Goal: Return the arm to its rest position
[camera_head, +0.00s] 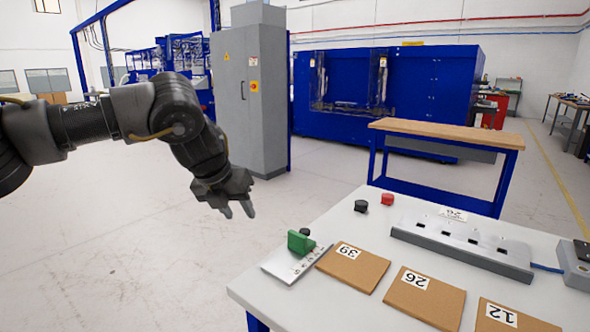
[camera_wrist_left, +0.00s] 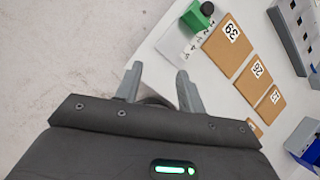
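My left arm comes in from the left in the head view, bent down at the elbow. My left gripper (camera_head: 237,210) hangs in the air off the left edge of the white table (camera_head: 262,296), apart from everything on it. In the left wrist view the gripper's two fingers (camera_wrist_left: 158,88) stand apart with nothing between them, over the floor beside the table. My right gripper is in neither view.
On the table are a green block (camera_head: 299,243) on a metal plate (camera_head: 284,266), brown pads numbered 39 (camera_head: 352,270), 26 (camera_head: 424,302) and 12, a grey slotted fixture (camera_head: 462,250), and black (camera_head: 361,206) and red (camera_head: 387,199) buttons. A wooden-topped bench (camera_head: 447,131) stands behind. Floor at left is clear.

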